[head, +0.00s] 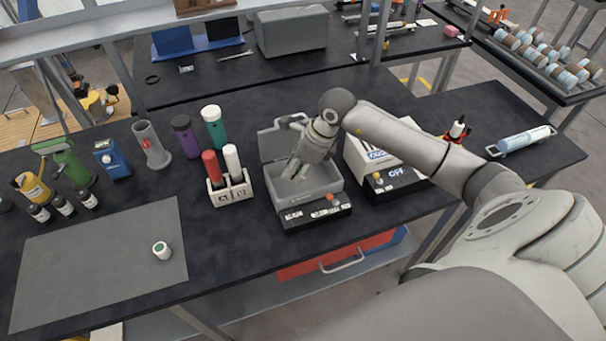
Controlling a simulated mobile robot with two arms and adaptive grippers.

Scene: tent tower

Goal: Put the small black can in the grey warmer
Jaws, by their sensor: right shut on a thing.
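The grey warmer (334,187) stands on the dark bench with its lid (269,146) raised at the back. My right gripper (297,174) points down into its open tray. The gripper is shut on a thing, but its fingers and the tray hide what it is. I cannot make out a small black can in the gripper or in the tray. Several small black bottles (63,205) with pale labels stand at the far left of the bench. My left gripper is not in view.
A white-and-black device (400,178) stands close right of the warmer. A rack (231,190) with red and white tubes stands close left. A small white can (162,250) sits on the grey mat (90,275). The bench front between mat and warmer is clear.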

